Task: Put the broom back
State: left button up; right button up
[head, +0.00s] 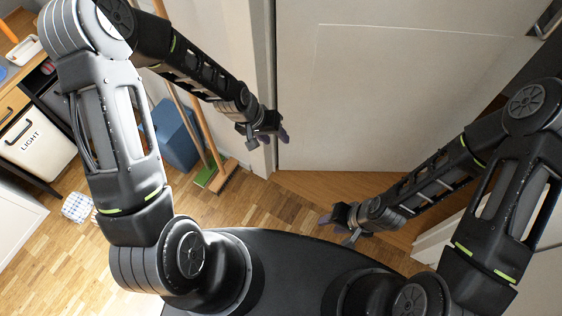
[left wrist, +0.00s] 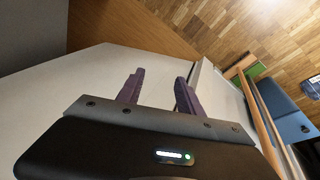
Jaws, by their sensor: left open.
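Two long wooden handles stand near the wall left of the white door panel. One belongs to a broom with a green head (head: 206,176); the other ends in a wooden head (head: 225,176) beside it on the floor. The green head (left wrist: 257,71) and handles also show at the right of the left wrist view. My left gripper (head: 275,136) is right of the handles, apart from them. Its purple fingers (left wrist: 157,90) are spread with nothing between them. My right gripper (head: 337,222) is low at centre right, with no held object visible; its finger gap is unclear.
A blue bin (head: 176,134) stands behind the handles. A white bin marked LIGHT (head: 36,150) and a checkered cloth (head: 77,207) are at the left. The white door panel (head: 400,95) fills the upper right. Wooden floor (head: 270,207) is clear in the middle.

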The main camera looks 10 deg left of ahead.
pick_arm(q)
jog(key=s+d+f+g, duration=0.1)
jog(key=s+d+f, duration=0.2)
jog(key=s, duration=0.6)
jog(key=s+d+f+g, duration=0.1)
jog(key=s+d+f, duration=0.2)
jog(key=s+f, duration=0.3)
jog(key=s, duration=0.3)
jog(key=shift+s+d+n, duration=0.15)
jog(key=shift+d+n, duration=0.05)
jog(key=shift+n, duration=0.1)
jog(key=shift+f, duration=0.2)
pick_arm(e)
jog(key=shift+o, duration=0.2)
jog(key=shift+f, duration=0.1)
